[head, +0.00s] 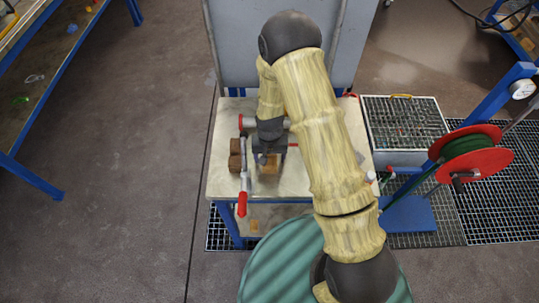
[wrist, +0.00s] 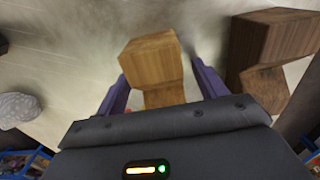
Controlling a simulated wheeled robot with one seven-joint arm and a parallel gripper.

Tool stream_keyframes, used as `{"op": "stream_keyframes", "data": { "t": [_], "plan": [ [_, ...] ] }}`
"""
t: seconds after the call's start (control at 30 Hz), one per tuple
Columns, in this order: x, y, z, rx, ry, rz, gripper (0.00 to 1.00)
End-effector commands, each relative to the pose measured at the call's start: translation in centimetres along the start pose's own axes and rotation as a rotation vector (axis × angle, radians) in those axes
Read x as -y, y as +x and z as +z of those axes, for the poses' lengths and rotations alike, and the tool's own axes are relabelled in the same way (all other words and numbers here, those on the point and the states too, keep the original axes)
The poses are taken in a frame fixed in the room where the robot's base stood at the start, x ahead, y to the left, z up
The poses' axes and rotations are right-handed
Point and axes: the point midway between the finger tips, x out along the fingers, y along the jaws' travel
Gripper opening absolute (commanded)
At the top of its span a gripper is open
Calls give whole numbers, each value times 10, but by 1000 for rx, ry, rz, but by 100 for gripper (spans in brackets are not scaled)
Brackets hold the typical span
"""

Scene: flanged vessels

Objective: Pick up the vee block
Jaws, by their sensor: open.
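A light wooden block (wrist: 152,60) with a notched side, which looks like the vee block, stands on the pale bench top between the two purple fingers of my gripper (wrist: 160,80). The fingers are open, one on each side of it; I cannot tell whether either touches. In the head view my gripper (head: 266,158) points down over the bench, and part of the light block (head: 271,168) shows beside it. A darker brown notched block (wrist: 268,48) stands to the right in the wrist view, outside the fingers.
The bench top (head: 222,183) carries a red-handled metal bar (head: 242,182) left of my gripper, close by. Brown blocks (head: 235,162) sit at its left side. A rounded grey object (wrist: 18,108) lies left in the wrist view. A hose reel (head: 475,155) stands to the right.

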Motion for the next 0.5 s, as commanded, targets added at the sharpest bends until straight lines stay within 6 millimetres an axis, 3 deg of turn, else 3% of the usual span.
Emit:
{"op": "stream_keyframes", "data": {
  "t": [0.23,0.5],
  "plan": [
    [0,0,0,0,0,0,71],
    [0,0,0,0,0,0,19]
  ]
}}
